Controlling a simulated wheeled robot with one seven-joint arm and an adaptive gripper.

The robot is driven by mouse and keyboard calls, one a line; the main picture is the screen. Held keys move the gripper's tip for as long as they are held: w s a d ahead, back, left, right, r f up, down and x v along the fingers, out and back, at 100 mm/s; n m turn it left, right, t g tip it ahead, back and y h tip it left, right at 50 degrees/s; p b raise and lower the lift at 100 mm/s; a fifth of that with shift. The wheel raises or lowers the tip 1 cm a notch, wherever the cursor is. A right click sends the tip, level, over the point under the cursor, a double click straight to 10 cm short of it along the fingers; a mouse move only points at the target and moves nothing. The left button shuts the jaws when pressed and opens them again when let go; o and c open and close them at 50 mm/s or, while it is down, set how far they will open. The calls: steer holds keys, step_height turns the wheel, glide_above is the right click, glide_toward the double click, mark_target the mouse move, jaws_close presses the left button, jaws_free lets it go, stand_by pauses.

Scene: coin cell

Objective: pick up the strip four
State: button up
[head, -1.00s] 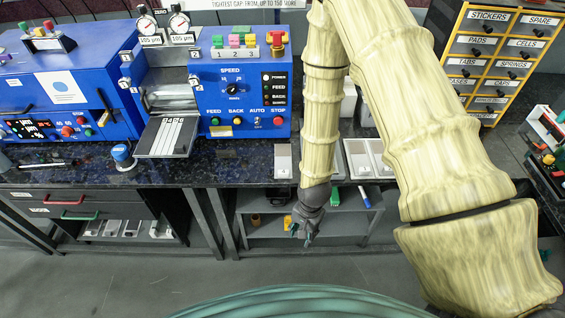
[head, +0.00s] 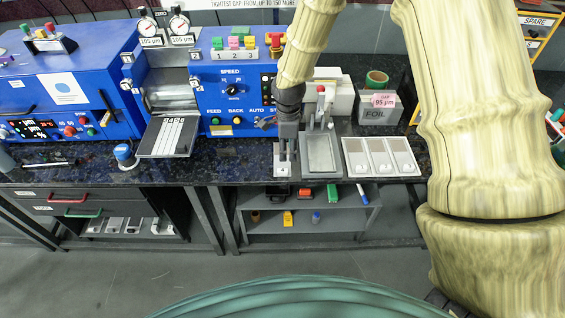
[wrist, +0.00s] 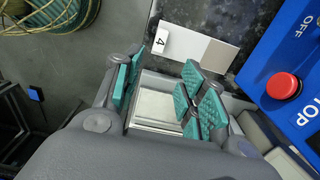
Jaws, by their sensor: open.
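Strip four (wrist: 205,46) lies flat on the dark speckled counter. In the wrist view it is pale, with a greyer end and a white tag marked 4, and it lies beyond the fingers. Its front tag end (head: 282,173) shows in the head view at the counter's front edge; my gripper hides much of the rest. My gripper (head: 285,153) points down over the strip in the head view. In the wrist view, my gripper's teal-padded fingers (wrist: 160,86) are apart, with nothing held between them.
A grey metal tray (head: 320,168) stands just right of the strip. Further right is a white holder (head: 380,172) with several strips, with a FOIL box (head: 378,114) behind. The blue machine (head: 222,113) with its STOP button (wrist: 281,86) stands close behind left.

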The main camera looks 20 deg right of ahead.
mark_target(287, 165)
steer(key=shift+f+p, duration=0.55)
steer(key=shift+f, duration=1.75)
steer(key=shift+s+a+f+p, duration=0.15)
steer(key=shift+f+p, duration=0.95)
steer(key=shift+f, duration=1.55)
steer(key=shift+c, duration=0.2)
jaws_close()
